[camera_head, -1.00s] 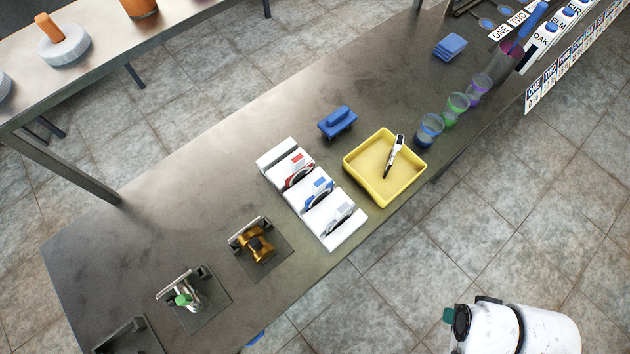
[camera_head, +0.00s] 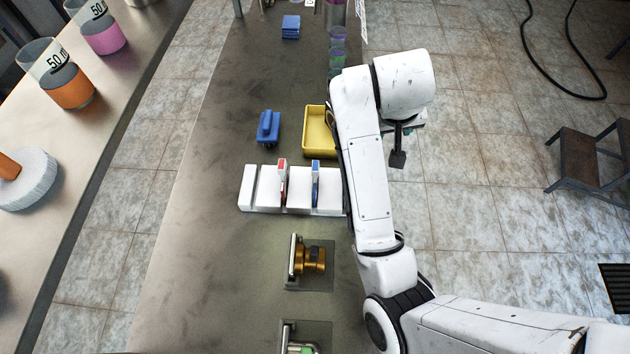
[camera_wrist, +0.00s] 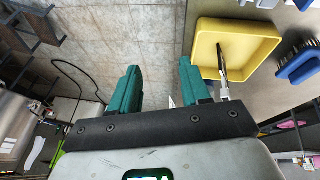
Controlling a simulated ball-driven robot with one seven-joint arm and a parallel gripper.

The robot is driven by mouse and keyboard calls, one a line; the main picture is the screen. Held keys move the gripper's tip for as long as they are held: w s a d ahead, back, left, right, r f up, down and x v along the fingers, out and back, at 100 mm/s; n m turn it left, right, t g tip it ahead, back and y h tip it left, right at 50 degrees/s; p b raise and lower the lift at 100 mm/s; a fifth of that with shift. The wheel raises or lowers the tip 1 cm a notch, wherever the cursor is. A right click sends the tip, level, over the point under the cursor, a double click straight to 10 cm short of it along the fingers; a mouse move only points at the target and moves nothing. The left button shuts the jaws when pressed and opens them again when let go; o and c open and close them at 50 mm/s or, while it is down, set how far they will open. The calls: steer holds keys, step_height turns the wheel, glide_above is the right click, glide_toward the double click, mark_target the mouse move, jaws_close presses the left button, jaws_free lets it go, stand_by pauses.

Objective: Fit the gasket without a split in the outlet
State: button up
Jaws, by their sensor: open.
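A white slotted rack (camera_head: 262,200) stands on the bench in the head view. It holds a red-marked disc-like piece (camera_head: 282,184) and a blue-marked one (camera_head: 315,182); the rack's right end is hidden behind my arm. I cannot tell whether either piece is a gasket or has a split. A brass fitting (camera_head: 310,260) on a dark plate and a silver fitting with a green part (camera_head: 298,345), cut by the lower edge, stand nearer; which is the outlet is unclear. My gripper (camera_wrist: 160,88) has two teal fingers apart, with nothing between them, over the floor right of the bench.
A yellow tray (camera_head: 313,133) lies beyond the rack, partly behind my arm; a dark tool (camera_wrist: 222,62) lies in it. A blue brush (camera_head: 268,128) and blue stack (camera_head: 290,27) are on the bench. A step stool (camera_head: 590,160) stands on the floor at right.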

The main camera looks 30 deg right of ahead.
steer(key=w+a+r+m+y+b, duration=0.1)
steer(key=w+a+m+y, duration=0.1)
steer(key=w+a, duration=0.35)
steer(key=g+y+b, duration=0.1)
steer(key=g+y, duration=0.1)
glide_above(314, 164)
steer(key=shift+d+f, duration=0.15)
steer(key=shift+d, duration=0.05)
steer(key=shift+a+f, duration=0.2)
step_height(314, 164, down, 5)
steer(key=shift+f+b, duration=0.1)
steer(key=shift+b, duration=0.7)
steer(key=shift+s+f, duration=0.15)
steer(key=shift+f, duration=1.15)
steer(key=shift+s+f, duration=0.1)
steer(key=shift+f, duration=1.2)
jaws_close()
